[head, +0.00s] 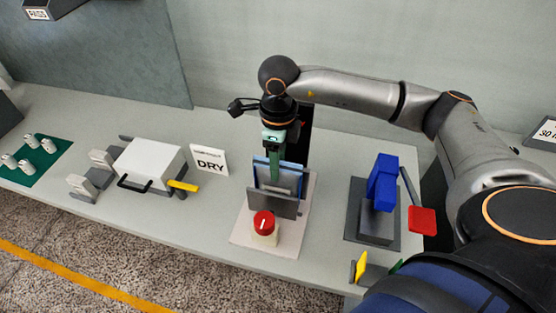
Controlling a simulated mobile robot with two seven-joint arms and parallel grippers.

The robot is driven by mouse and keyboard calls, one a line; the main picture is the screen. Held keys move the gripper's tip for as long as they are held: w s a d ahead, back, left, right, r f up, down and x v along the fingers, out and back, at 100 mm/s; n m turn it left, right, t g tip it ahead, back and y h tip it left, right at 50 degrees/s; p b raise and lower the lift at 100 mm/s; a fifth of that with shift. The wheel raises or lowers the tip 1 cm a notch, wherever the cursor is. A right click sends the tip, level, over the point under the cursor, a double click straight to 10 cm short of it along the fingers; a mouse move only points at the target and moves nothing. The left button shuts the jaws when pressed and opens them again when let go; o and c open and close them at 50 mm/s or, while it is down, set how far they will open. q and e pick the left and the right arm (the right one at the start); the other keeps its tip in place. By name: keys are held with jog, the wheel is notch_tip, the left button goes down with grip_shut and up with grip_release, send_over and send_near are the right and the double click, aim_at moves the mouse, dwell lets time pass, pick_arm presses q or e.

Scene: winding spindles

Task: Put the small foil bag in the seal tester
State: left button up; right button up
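My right gripper (273,165) points straight down over a device with upright grey plates (272,204) and a red knob (264,222) on a pale base (240,236). This device may be the seal tester; no label on it can be read. The fingers show as a narrow greenish strip that ends at or just behind the plates, so whether they are open or shut is not clear. A blue-edged panel (292,166) stands behind the plates, beside the fingers. I cannot make out the small foil bag for certain. My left gripper is not in view.
On the right, a blue device (382,184) stands on a dark base, with a red paddle (422,220) beside it. On the left are a white box (149,162) with a black handle, a DRY sign (209,160) and white cylinders on a green mat (42,171).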

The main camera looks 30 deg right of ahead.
jog(key=shift+o, duration=0.6)
jog(key=shift+r, duration=0.25)
notch_tip(320, 180, up, 12)
jog(key=shift+f, duration=0.15)
jog(key=shift+d, duration=0.15)
